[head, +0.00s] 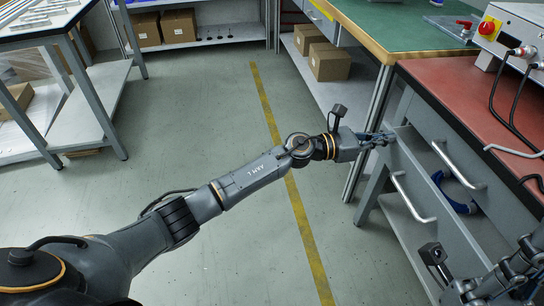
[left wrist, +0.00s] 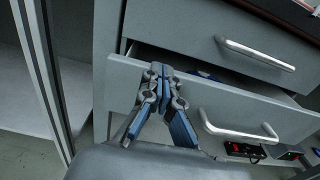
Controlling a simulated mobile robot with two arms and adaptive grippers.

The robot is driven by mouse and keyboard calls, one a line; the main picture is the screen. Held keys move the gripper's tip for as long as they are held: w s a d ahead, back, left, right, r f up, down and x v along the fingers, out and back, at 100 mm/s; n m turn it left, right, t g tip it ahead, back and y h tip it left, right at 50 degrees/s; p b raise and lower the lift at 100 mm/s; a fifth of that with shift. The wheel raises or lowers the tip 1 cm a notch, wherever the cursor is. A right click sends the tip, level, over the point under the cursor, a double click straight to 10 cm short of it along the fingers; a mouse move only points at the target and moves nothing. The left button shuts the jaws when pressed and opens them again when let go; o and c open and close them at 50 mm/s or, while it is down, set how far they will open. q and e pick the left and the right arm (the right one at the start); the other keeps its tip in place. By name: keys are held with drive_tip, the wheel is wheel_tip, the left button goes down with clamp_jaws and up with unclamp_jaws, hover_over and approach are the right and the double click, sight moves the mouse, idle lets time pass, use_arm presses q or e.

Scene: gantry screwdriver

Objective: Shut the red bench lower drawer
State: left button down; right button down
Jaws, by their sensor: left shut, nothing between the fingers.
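The red bench (head: 440,78) stands at the right of the head view with grey drawers below its red top. The lower drawer (head: 445,238) is pulled out, with blue items (head: 456,204) inside. Its front (left wrist: 215,98) and bar handle (left wrist: 240,131) also show in the left wrist view. My left gripper (head: 385,138) is shut and empty, at the far end of the lower drawer's front. In the left wrist view its fingertips (left wrist: 161,70) overlap the front's top edge near its left end; contact is unclear. My right gripper (head: 510,275) is at the lower right, its fingers unclear.
The upper drawer (head: 425,140) looks shut, its handle (head: 459,166) above the open one. A green-topped bench (head: 400,25) adjoins beyond. A control box (head: 510,30) with cables sits on the red top. The floor (head: 220,120) left of the yellow line is clear.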

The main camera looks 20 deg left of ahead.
use_arm(q)
drive_tip(key=shift+b+x, duration=0.35)
drive_tip(key=shift+x, duration=1.15)
